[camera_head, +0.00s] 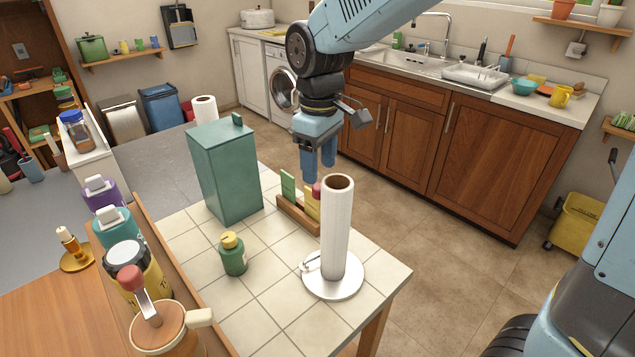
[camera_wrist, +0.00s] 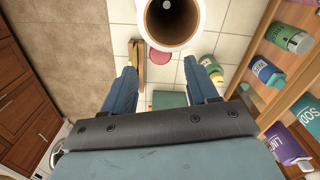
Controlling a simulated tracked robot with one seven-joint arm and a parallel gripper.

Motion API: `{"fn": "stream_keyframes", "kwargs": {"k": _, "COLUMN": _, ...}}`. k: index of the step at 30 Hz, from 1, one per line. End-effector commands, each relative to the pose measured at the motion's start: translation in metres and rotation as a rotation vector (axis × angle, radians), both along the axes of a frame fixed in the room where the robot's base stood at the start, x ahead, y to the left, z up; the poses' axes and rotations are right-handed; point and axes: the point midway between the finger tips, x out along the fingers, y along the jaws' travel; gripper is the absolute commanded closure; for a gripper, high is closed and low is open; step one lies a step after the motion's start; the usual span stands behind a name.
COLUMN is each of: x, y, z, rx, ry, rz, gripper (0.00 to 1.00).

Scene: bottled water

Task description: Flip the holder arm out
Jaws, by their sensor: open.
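A paper towel roll (camera_head: 337,232) stands upright on a round holder base (camera_head: 347,284) at the tiled table's near right corner. Small white pieces of the holder arm (camera_head: 308,264) show low on the roll's left side, and a red knob (camera_head: 317,190) shows by its upper left edge. The wrist view shows the roll's open top (camera_wrist: 172,18) and the red knob (camera_wrist: 160,56) beside it. My gripper (camera_head: 318,168) is open and points down, above and behind the knob. In the wrist view the knob lies between my spread fingers (camera_wrist: 160,68), which hold nothing. The arm's middle is hidden.
A teal bin (camera_head: 224,172), a wooden rack with cards (camera_head: 298,214) and a green bottle (camera_head: 232,255) stand on the tiled table (camera_head: 265,306). A shelf of bottles (camera_head: 118,228) borders it at left. Tiles in front of the bottle are clear.

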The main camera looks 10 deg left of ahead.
Motion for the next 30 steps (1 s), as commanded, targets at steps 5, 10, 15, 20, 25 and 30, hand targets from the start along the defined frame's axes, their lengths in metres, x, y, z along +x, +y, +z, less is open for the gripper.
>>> {"fn": "stream_keyframes", "kwargs": {"k": 5, "x": -0.001, "y": 0.0, "z": -0.029, "rx": -0.001, "ry": 0.002, "rz": 0.001, "gripper": 0.42}}
{"fn": "stream_keyframes", "kwargs": {"k": 10, "x": 0.0, "y": 0.0, "z": -0.045, "rx": -0.001, "ry": 0.002, "rz": -0.001, "gripper": 0.42}}
{"fn": "stream_keyframes", "kwargs": {"k": 15, "x": 0.0, "y": 0.0, "z": -0.051, "rx": 0.001, "ry": 0.0, "rz": -0.001, "gripper": 0.42}}
{"fn": "stream_keyframes", "kwargs": {"k": 20, "x": 0.0, "y": 0.0, "z": -0.052, "rx": 0.001, "ry": 0.0, "rz": -0.001, "gripper": 0.42}}
{"fn": "stream_keyframes", "kwargs": {"k": 25, "x": 0.0, "y": 0.0, "z": -0.052, "rx": 0.001, "ry": 0.0, "rz": -0.001, "gripper": 0.49}}
{"fn": "stream_keyframes", "kwargs": {"k": 30, "x": 0.0, "y": -0.001, "z": -0.052, "rx": 0.001, "ry": 0.0, "rz": -0.002, "gripper": 0.66}}
